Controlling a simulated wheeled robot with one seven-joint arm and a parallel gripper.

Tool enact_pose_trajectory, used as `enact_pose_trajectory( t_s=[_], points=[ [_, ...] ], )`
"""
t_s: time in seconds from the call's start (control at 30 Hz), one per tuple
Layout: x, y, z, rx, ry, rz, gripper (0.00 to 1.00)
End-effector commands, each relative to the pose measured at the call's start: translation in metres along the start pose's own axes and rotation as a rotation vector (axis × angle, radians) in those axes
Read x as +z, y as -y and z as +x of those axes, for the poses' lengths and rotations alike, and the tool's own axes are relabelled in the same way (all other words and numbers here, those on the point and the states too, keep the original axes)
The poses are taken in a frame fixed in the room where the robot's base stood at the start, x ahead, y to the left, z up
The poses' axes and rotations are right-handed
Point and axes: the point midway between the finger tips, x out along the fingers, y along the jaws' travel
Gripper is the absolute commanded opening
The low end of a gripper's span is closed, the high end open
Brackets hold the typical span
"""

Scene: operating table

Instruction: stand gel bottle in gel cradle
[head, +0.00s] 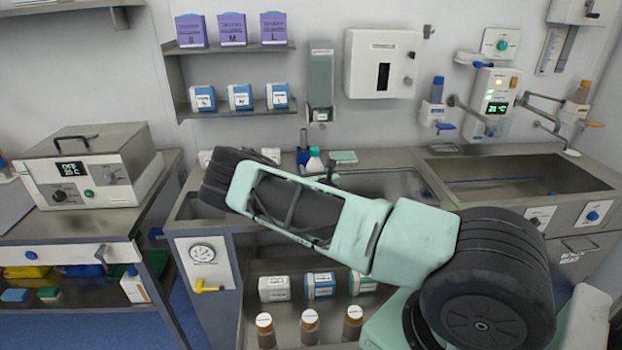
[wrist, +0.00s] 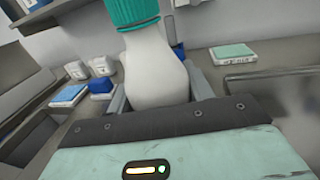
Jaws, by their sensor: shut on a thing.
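The gel bottle, white with a ribbed teal cap, fills the upper middle of the wrist view (wrist: 157,75). My gripper (wrist: 160,92) is shut on its body, with a grey finger on each side. The bottle looks close to upright, and its base is hidden by the gripper body. A blue holder (head: 303,154) stands just left of the bottle there. I cannot tell whether this is the gel cradle, or whether the bottle touches it.
A teal-topped pad (wrist: 233,52) lies right of the bottle on the counter. White tubs (wrist: 103,66) and a blue-topped box (wrist: 68,96) stand left. The sink (head: 385,184) is at right. A wall dispenser (head: 321,80) hangs behind.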

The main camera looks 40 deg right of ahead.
Motion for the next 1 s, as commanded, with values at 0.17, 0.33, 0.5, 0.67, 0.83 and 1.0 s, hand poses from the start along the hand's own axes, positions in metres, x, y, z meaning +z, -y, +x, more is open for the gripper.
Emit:
enact_pose_trajectory(
  t_s=[0.17,0.33,0.5,0.67,0.83,1.0],
  points=[
    [-0.017,0.001,0.0,0.0,0.0,0.001,0.17],
    [-0.036,0.0,0.0,0.0,0.0,0.001,0.17],
    [-0.037,0.0,0.0,-0.001,0.002,0.001,0.17],
    [-0.041,0.0,0.0,0.0,0.002,0.0,0.17],
    [-0.04,0.0,0.0,0.0,0.0,0.001,0.73],
    [-0.04,0.0,0.0,-0.001,0.0,0.001,0.73]
  ],
)
